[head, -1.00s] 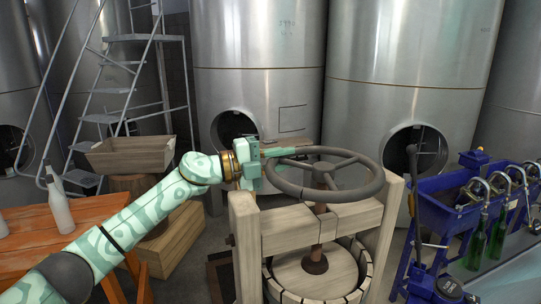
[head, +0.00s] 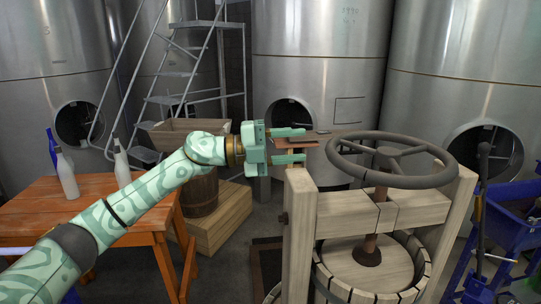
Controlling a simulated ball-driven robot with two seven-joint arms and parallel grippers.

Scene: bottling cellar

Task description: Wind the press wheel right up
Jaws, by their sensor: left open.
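The press wheel (head: 438,178) is a dark, spoked ring lying flat on top of a screw (head: 371,243). The screw runs down through the pale wooden press frame (head: 345,215) to a round wooden plate (head: 338,262) in the slatted basket. My left gripper (head: 304,145) is open, its two green fingers pointing right. In the picture it is just left of the wheel's rim, with a gap between them. Nothing is between the fingers. My right gripper is not in view.
An orange table (head: 80,200) with white bottles (head: 67,176) stands at the left. A wooden crate (head: 190,130) sits on a barrel behind my left arm. A blue bottling machine (head: 515,215) is at the right edge. Steel tanks (head: 318,60) line the back.

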